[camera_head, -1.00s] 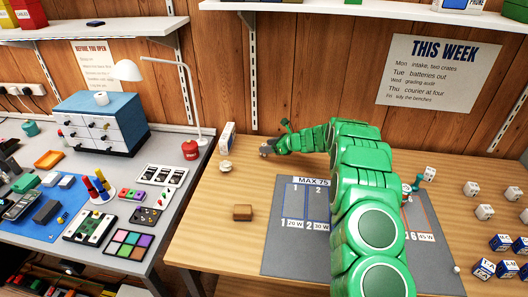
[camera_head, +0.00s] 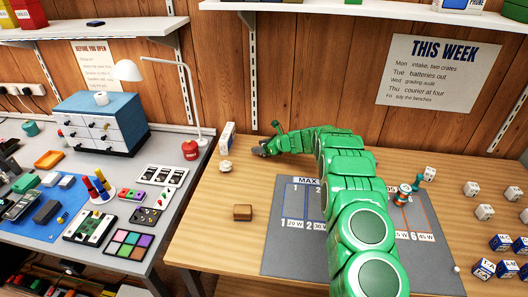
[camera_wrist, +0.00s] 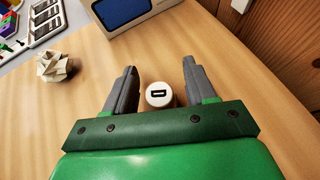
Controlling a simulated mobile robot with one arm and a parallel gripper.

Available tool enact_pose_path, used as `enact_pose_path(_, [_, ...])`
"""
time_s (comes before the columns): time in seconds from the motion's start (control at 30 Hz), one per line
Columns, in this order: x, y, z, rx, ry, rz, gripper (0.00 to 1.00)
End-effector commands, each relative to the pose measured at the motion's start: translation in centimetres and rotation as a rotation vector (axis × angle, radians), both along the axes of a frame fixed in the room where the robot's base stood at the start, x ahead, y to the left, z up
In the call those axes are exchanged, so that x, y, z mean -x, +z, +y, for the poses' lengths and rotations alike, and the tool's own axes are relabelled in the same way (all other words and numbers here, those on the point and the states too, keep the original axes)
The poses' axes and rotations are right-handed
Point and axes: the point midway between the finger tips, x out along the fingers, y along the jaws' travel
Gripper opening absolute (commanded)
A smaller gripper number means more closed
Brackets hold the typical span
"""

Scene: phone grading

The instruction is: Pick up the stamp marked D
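A round, cream-topped stamp (camera_wrist: 158,95) with a dark mark like a D stands upright on the wooden table in the wrist view. My gripper (camera_wrist: 160,77) is open, with one grey finger on each side of the stamp. There is a visible gap between the stamp and each finger. In the head view my gripper (camera_head: 260,151) is low over the back left of the wooden table. I cannot make out the stamp there; my gripper seems to hide it.
A crumpled paper ball (camera_wrist: 55,66) and a blue-and-white box (camera_wrist: 133,12) lie beyond my fingers. A brown block (camera_head: 242,212) sits nearer the front. A grey mat (camera_head: 278,240) lies under my arm. A teal-and-orange object (camera_head: 402,194) stands at the right.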

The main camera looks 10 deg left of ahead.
Motion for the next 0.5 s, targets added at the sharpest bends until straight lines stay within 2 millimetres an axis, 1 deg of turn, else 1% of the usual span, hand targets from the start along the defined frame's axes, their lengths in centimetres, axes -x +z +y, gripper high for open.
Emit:
enact_pose_path(0.03, [0.0,-0.01,0.0,0.0,0.0,0.0,0.49])
enact_pose_path(0.33, [0.02,-0.04,-0.01,0.0,0.0,0.0,0.03])
enact_pose_path(0.37, [0.02,-0.04,-0.02,0.001,0.0,0.0,0.0])
enact_pose_path(0.5, [0.02,-0.05,-0.02,0.001,0.0,0.0,0.0])
